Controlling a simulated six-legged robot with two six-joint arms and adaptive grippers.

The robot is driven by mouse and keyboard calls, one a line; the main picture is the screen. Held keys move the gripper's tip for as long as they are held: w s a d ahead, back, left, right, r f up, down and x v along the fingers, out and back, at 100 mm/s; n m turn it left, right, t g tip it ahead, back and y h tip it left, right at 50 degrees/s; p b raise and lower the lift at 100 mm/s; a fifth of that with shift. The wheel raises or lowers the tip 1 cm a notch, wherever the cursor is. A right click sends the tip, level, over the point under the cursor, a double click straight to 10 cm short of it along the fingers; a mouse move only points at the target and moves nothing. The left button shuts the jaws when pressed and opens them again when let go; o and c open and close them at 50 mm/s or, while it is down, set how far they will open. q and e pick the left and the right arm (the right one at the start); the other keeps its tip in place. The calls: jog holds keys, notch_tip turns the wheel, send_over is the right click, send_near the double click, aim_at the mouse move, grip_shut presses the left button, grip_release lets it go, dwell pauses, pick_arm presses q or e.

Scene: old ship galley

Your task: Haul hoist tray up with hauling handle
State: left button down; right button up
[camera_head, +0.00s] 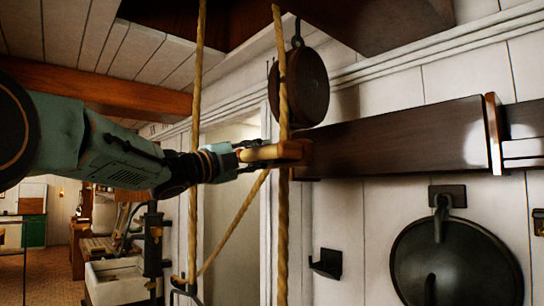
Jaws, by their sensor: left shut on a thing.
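My left gripper (240,155) reaches in from the left and is shut on the wooden hauling handle (274,152). The handle lies roughly level at the right-hand rope (281,80), in front of a dark wooden beam. A second upright rope (195,120) hangs to the left, and a slanting rope (232,222) runs between the two lower down. A dark metal fitting (184,287) shows at the foot of the left rope. The hoist tray cannot be made out. My right gripper is out of view.
A dark round thing (306,88) hangs from a hook behind the right rope. A wooden shelf or beam (400,142) runs along the white wall. A black pan (455,265) and a small black bracket (326,263) are below. A white sink (118,282) stands lower left.

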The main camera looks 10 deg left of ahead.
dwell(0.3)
pick_arm(q)
notch_tip(320, 180, down, 23)
jog(key=s+b, duration=0.2)
jog(key=b, duration=1.8)
jog(key=shift+r+b, duration=0.2)
jog(key=shift+b, duration=0.2)
jog(key=shift+s, duration=0.1)
notch_tip(320, 180, down, 22)
jog(key=s+b, duration=0.2)
jog(key=b, duration=1.8)
jog(key=shift+s, duration=0.2)
jog(key=shift+r, duration=0.1)
